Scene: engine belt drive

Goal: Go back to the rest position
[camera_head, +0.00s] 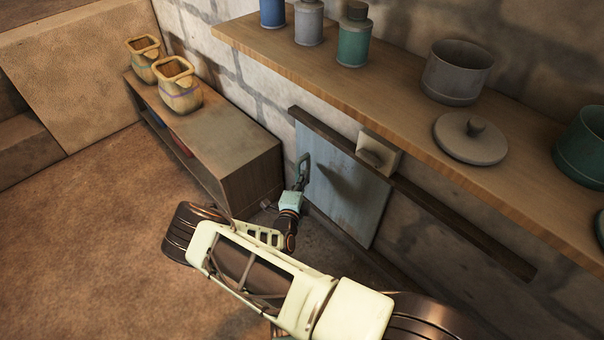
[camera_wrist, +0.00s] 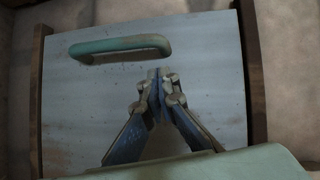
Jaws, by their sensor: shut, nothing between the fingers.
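My gripper (camera_wrist: 158,76) is shut and empty. In the wrist view its fingertips are just below the right end of a green bar handle (camera_wrist: 120,48), with nothing between them. The handle is on a worn blue-grey panel (camera_wrist: 75,110). In the head view my gripper (camera_head: 299,184) is in front of the left part of the same panel (camera_head: 345,208), close to the handle (camera_head: 304,163). I cannot tell whether the fingers touch the handle. My pale arm reaches in from the bottom of the head view.
A dark wooden rail (camera_head: 455,220) with a beige block and knob (camera_head: 377,152) runs along the wall by the panel. A shelf (camera_head: 400,118) above holds canisters, a grey pot (camera_head: 457,72) and a lid (camera_head: 470,138). A low cabinet (camera_head: 232,140) with two yellow jars stands left. Floor left is clear.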

